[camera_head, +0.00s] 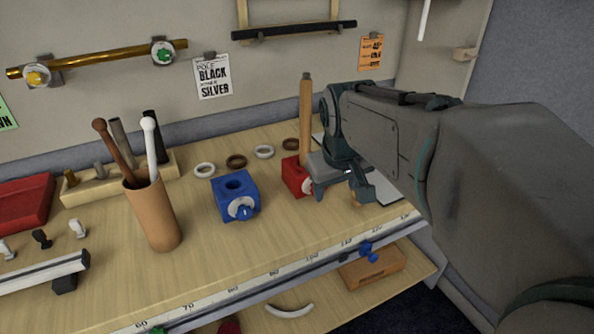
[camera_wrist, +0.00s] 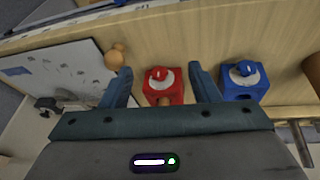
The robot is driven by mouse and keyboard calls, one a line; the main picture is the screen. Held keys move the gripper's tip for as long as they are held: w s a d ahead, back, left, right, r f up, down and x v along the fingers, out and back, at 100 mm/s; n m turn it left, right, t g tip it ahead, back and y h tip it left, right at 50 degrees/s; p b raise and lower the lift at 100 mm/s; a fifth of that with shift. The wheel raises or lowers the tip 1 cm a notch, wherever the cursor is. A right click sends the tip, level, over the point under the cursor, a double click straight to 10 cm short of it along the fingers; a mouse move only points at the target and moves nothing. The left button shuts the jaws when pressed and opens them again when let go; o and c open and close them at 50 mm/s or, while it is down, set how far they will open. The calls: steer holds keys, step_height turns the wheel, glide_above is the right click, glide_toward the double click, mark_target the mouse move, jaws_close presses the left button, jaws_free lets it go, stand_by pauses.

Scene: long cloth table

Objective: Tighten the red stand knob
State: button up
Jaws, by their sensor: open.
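The red stand (camera_head: 293,178) is a small block on the wooden table with an upright wooden rod (camera_head: 306,120) in it. In the wrist view the red stand (camera_wrist: 176,92) lies between my finger tips. Its red knob (camera_wrist: 158,73) sits on a pale round dial on the front face. In the head view the knob's dial (camera_head: 307,186) is partly hidden by my gripper. My gripper (camera_head: 343,190) is open beside the stand. In the wrist view my gripper (camera_wrist: 161,71) has one finger on each side of the knob, with visible gaps and nothing held.
A blue stand (camera_head: 228,201) with a blue knob is left of the red one. Several rings (camera_head: 236,162) lie behind. A brown cup (camera_head: 155,218) of tools stands further left. A round wooden knob (camera_wrist: 115,57) and a board (camera_wrist: 62,75) are near one finger.

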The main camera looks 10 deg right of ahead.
steer(key=w+f+n+b, duration=0.15)
steer(key=w+b, duration=0.25)
steer(key=w, duration=0.5)
steer(key=shift+t, duration=0.4)
steer(key=x, duration=0.4)
steer(key=b+x, duration=0.1)
steer(key=x, duration=0.8)
steer(key=shift+w+a, duration=0.2)
steer(key=shift+a, duration=0.1)
steer(key=shift+r, duration=0.1)
steer(key=c, duration=1)
